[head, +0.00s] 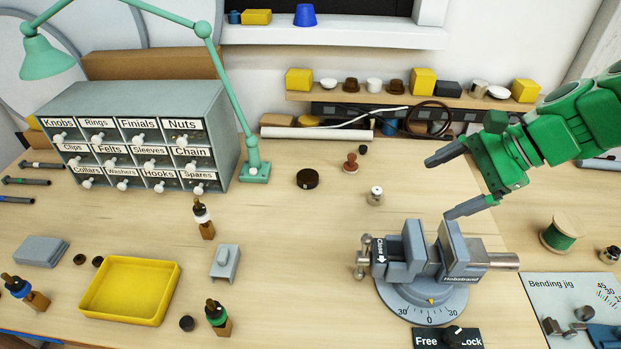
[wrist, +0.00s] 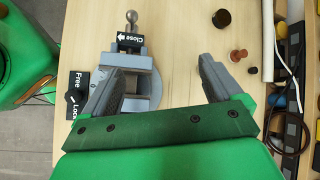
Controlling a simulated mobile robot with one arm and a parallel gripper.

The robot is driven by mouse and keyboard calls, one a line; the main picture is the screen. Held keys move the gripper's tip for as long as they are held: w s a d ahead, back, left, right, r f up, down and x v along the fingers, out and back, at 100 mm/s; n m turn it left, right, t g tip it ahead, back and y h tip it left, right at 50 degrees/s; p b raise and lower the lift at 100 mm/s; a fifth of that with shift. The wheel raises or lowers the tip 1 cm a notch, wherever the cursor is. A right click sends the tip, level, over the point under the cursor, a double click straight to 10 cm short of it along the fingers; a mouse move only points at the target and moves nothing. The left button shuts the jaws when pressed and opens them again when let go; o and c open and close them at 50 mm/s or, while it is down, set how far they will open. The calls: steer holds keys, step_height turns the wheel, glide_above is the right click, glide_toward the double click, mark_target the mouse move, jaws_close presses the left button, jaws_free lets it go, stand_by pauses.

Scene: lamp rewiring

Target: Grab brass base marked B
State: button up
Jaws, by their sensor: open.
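No mark B can be read on any part, so I cannot tell which thing is the brass base. A reddish-brown knobbed part (head: 351,162) stands farther back and shows in the wrist view (wrist: 238,55). A dark round disc (head: 307,179) lies to its left. My gripper (head: 440,188) is open and empty, above and behind the grey vise (head: 430,297). In the wrist view its fingers (wrist: 160,66) spread wide over the vise.
A yellow tray (head: 130,291), bottles and a labelled drawer cabinet (head: 140,130) occupy the left. A green lamp (head: 254,172) stands beside the cabinet. A green wire spool (head: 562,232) and a bending jig (head: 575,310) are at right. The bench middle is fairly clear.

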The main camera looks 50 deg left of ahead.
mark_target(314, 176)
steer(key=shift+w+a+f+m+g+y, duration=0.9)
steer(key=shift+w+a+m, duration=0.65)
steer(key=shift+a, duration=4.75)
steer(key=shift+w+a+f+m+g+y, duration=0.7)
steer(key=shift+w+a+m+y, duration=0.6)
steer(key=shift+a, duration=4.95)
steer(key=f, duration=1.4)
steer(key=shift+w, duration=0.35)
steer(key=x, duration=0.6)
steer(key=shift+s+a+f, duration=0.1)
steer(key=shift+a+f, duration=0.1)
steer(key=shift+f, duration=0.05)
steer(key=shift+f+x, duration=0.15)
steer(key=shift+x, duration=1.25)
steer(key=shift+f+x, duration=0.1)
steer(key=shift+x, duration=1.3)
steer(key=c, duration=1.4)
